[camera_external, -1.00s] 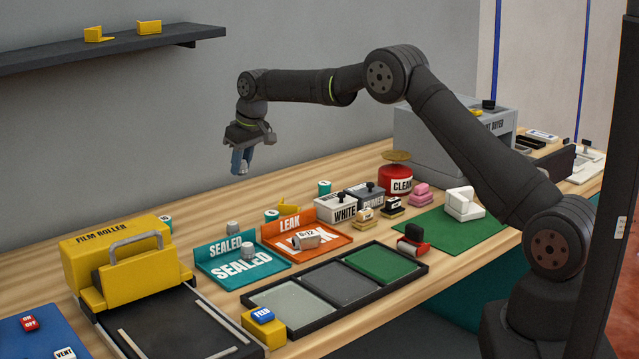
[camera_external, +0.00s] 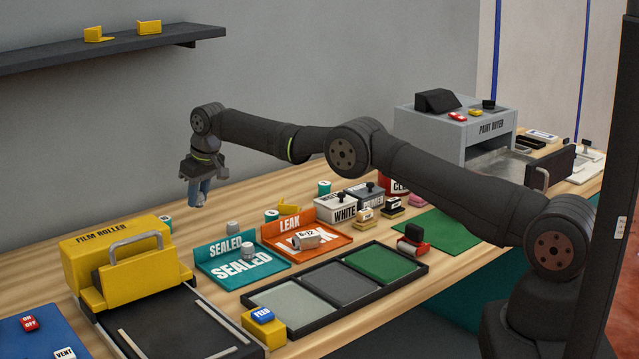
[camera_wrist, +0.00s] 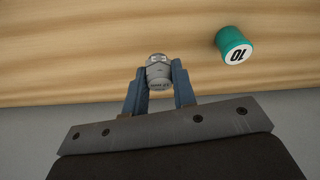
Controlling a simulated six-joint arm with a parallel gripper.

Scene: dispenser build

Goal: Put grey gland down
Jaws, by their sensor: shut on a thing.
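My gripper (camera_external: 198,194) is at the back left of the table, above the surface and behind the film roller and the SEALED tray. In the wrist view my gripper (camera_wrist: 159,88) is shut on the grey gland (camera_wrist: 158,72), which sits between the two blue fingertips. The gland's far end points at the wood table. In the external view the gland is too small and covered to make out in the fingers. I cannot tell how far it is above the wood.
A teal cap marked 10 (camera_wrist: 234,45) stands on the wood right of the gland. The teal SEALED tray (camera_external: 215,266) holds a grey gland, and another stands behind it. The orange LEAK tray (camera_external: 335,244) and yellow film roller (camera_external: 118,256) are nearby. Bare wood lies around the gland.

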